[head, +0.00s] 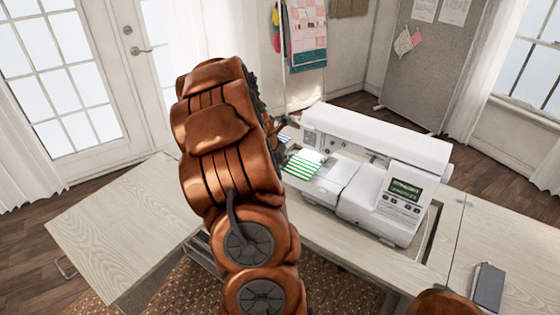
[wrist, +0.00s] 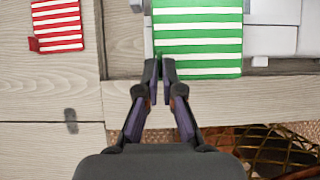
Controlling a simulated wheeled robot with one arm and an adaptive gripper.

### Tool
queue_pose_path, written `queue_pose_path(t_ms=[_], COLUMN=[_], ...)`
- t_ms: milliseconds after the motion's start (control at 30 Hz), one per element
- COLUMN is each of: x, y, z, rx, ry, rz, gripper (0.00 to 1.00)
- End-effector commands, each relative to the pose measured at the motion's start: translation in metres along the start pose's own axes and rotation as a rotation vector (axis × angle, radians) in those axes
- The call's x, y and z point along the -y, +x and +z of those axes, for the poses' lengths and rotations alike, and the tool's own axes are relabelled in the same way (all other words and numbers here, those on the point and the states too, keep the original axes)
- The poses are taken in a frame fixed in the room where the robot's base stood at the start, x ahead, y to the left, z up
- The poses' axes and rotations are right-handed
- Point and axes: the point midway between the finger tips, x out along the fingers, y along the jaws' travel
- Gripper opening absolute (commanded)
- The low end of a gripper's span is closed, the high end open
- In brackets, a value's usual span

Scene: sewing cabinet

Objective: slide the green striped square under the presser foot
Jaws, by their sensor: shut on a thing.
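The green striped square (head: 304,164) lies flat at the left end of the white sewing machine (head: 375,150), partly over its pale bed. In the wrist view the green striped square (wrist: 198,42) is at top centre. My gripper (wrist: 160,80) is shut on its near left corner, with the fingertips close together there. In the head view my arm hides most of the gripper. The presser foot cannot be made out clearly under the machine's arm.
A red striped square (wrist: 57,25) lies on the wooden table top (wrist: 50,95) to the left. A blue striped piece (head: 285,138) shows partly behind my arm. The left table leaf (head: 125,225) is clear. A dark notebook (head: 488,287) lies on the right leaf.

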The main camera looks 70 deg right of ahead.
Motion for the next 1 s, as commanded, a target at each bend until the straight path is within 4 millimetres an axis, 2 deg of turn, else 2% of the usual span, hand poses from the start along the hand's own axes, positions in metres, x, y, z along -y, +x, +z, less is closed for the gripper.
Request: queue_pose_path(t_ms=[133,1000], x=[0.000,-0.001], y=[0.008,0.017], z=[0.001,0.007], rx=[0.000,0.001], ry=[0.001,0.001], rz=[0.000,0.001], gripper=[0.00,0.00])
